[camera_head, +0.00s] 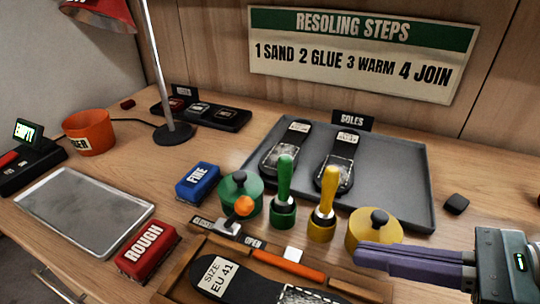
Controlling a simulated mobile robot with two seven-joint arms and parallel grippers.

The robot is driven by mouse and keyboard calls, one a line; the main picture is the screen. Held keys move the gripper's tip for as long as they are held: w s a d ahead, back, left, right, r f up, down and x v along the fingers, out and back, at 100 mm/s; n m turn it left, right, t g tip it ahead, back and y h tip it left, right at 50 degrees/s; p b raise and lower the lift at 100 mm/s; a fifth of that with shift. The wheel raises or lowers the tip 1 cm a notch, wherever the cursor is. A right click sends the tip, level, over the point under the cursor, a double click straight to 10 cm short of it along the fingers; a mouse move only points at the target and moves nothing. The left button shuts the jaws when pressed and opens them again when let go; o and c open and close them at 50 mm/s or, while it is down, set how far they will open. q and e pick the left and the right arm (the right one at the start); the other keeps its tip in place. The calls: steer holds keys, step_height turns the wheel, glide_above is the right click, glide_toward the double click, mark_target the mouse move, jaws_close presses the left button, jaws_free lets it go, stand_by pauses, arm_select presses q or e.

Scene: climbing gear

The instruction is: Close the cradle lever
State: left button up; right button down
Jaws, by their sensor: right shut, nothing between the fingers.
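The wooden cradle (172,283) stands at the front edge of the view, cut off at the bottom. A dark sole marked SIZE EU 41 (215,276) lies in it, and an orange bar with a white end (290,264) crosses it. At its back is the lever with an orange ball knob (244,205), on a grey base between the labels CLOSED (202,222) and OPEN (252,243). The knob stands raised; I cannot tell its exact setting. My right gripper (362,254), with purple fingers, is shut and empty, well right of the knob. My left gripper is out of view.
Green pot (240,194), green-handled tool (284,180), yellow-handled tool (323,207) and yellow pot (374,229) stand just behind the cradle. Red ROUGH block (147,250) and blue FINE block (198,182) are to the left. A grey soles tray (400,170) lies behind.

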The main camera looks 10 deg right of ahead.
steer(key=b, duration=0.2)
glide_toward(237, 215)
step_height(237, 215, down, 3)
steer(key=shift+d+f, duration=0.2)
steer(key=shift+w+a+r+p, duration=0.4)
steer(key=shift+w+a, duration=0.25)
steer(key=shift+a, duration=0.15)
steer(key=shift+w+a+r+p, duration=0.25)
steer(key=shift+w+a+r, duration=0.1)
steer(key=shift+w+a, duration=0.35)
steer(key=shift+r, duration=0.1)
